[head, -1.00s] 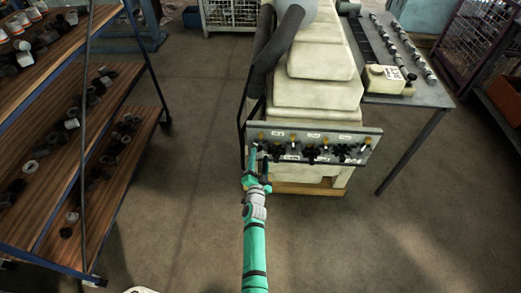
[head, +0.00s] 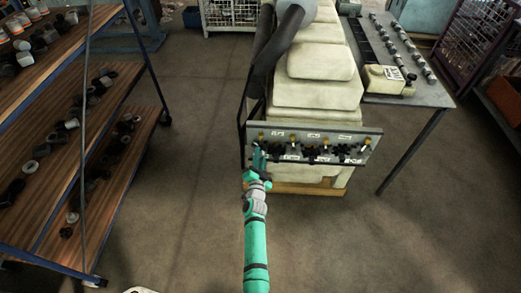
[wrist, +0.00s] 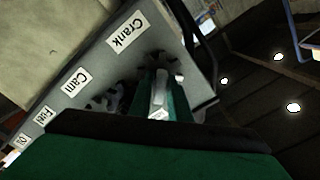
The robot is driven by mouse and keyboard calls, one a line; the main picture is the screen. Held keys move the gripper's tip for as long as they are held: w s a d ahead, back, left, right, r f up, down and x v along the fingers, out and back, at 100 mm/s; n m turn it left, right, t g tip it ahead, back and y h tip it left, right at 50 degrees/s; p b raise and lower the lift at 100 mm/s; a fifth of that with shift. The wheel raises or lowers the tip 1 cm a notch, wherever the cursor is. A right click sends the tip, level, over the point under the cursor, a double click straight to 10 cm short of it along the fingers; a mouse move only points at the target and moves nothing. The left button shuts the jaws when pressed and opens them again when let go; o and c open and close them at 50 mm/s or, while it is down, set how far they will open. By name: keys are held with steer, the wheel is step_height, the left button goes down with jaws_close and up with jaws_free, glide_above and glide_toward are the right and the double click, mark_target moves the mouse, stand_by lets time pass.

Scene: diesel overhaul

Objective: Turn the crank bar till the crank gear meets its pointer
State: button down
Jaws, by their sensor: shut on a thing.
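The gear panel (head: 371,145) stands on the front of the pale engine block. In the wrist view it carries a "Crank" label (wrist: 127,31) and a "Cam" label (wrist: 76,81). My gripper (head: 259,155) is at the panel's left end. In the wrist view my gripper (wrist: 160,103) is shut on the pale metal crank bar (wrist: 158,98). The dark crank gear (wrist: 152,62) shows just beyond the fingers, partly hidden by them. A small pale piece (wrist: 180,77) sits beside it; I cannot tell if it is the pointer or whether they line up.
The cam gear (wrist: 103,101) is close beside my fingers, and other dark gears (head: 309,153) continue to the right. A wooden shelf rack (head: 115,155) with small parts stands at left. A grey table (head: 430,95) is at right. The floor between rack and engine is clear.

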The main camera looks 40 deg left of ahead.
steer(key=shift+m, duration=1.3)
steer(key=shift+m, duration=1.6)
steer(key=shift+m, duration=1)
steer(key=c, duration=2.1)
jaws_free()
steer(key=shift+m, duration=0.3)
steer(key=o, duration=0.8)
steer(key=shift+c, duration=0.2)
